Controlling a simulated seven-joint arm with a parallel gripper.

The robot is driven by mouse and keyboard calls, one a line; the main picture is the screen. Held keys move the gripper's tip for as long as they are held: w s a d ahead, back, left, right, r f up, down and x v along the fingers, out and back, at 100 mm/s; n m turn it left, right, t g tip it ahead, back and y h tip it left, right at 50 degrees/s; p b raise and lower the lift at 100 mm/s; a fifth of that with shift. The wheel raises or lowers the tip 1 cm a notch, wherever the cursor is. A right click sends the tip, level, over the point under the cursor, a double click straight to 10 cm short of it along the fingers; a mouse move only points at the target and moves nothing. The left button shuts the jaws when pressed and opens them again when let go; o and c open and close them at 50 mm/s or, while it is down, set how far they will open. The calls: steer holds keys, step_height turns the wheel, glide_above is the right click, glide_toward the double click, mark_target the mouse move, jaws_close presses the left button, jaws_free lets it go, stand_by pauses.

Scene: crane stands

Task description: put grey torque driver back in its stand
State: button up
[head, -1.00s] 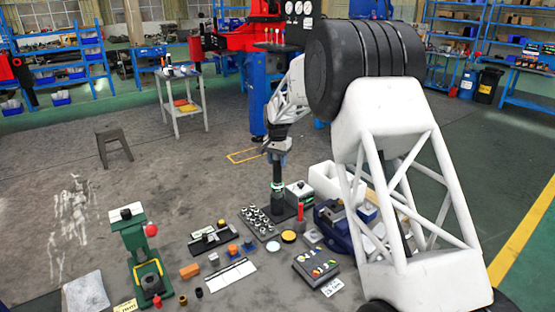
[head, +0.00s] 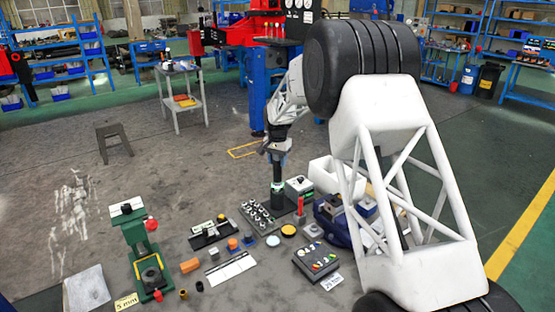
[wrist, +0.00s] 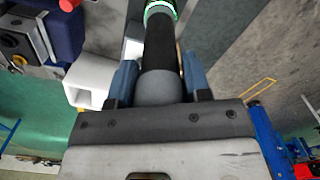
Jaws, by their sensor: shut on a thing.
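The torque driver (wrist: 160,48), a dark grey to black cylinder with a glowing green ring, is between the blue fingers of my gripper (wrist: 160,80). My gripper is shut on its grey end. In the head view the driver (head: 277,170) hangs roughly upright below my gripper (head: 277,150). Its green-ringed lower part is just above or at a dark base (head: 287,214), which appears to be its stand. I cannot tell whether the tip is in the stand, as the lower end merges with the dark parts there.
A rack of sockets (head: 257,217) is left of the base. A red-handled tool (head: 300,207), yellow disc (head: 288,231), button box (head: 315,260) and white bin (head: 322,172) are close by. A green press (head: 146,250) stands at left. The floor behind is mostly clear.

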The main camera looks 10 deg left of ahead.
steer(key=shift+f, duration=0.15)
steer(key=o, duration=1.3)
steer(key=shift+o, duration=0.2)
steer(key=shift+f, duration=0.1)
steer(key=shift+f, duration=0.1)
steer(key=shift+r, duration=2.6)
steer(key=shift+r, duration=3.9)
